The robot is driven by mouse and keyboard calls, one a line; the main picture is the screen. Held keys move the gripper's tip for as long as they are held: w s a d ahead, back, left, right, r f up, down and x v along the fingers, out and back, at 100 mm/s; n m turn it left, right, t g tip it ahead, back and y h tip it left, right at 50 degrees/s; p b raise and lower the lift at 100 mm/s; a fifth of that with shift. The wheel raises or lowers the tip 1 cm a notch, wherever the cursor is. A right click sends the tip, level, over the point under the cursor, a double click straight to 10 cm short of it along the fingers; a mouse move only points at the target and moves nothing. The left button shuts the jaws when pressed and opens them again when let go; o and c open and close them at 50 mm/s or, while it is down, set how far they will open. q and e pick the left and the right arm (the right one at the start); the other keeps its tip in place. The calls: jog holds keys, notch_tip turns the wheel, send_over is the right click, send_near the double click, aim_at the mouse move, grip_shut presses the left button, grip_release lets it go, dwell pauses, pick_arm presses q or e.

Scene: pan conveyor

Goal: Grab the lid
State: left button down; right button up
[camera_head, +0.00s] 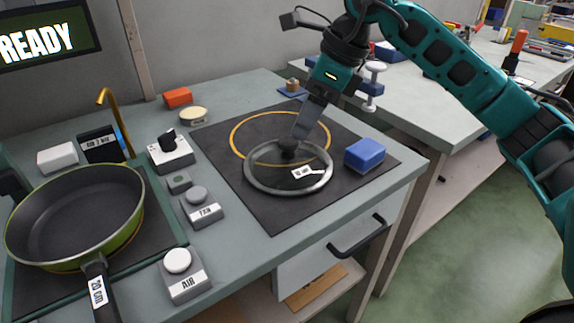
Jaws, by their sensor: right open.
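The lid (262,182) is a round glass disc with a grey rim and a dark knob (288,150) at its centre. It lies on the black mat, overlapping a yellow ring marked there. A small white label sits on its glass. My right gripper (296,138) comes down from above with its fingers right at the knob; the fingers overlap the knob in the picture, and I cannot tell whether they touch it. It is open. My left gripper is not in view.
A green pan (75,215) stands at the left, its handle toward the front. A blue block (364,154) is close to the lid's right. Button boxes (186,275) stand between pan and mat. An orange block (178,97) lies at the back. The mat's front (275,215) is clear.

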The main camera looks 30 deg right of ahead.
aim_at(291, 141)
jog(key=b+x, duration=0.1)
jog(key=x, duration=0.5)
jog(key=shift+w+a+f, duration=0.15)
jog(key=shift+a+f, duration=0.15)
jog(key=shift+r, duration=0.1)
grip_shut()
dwell(0.4)
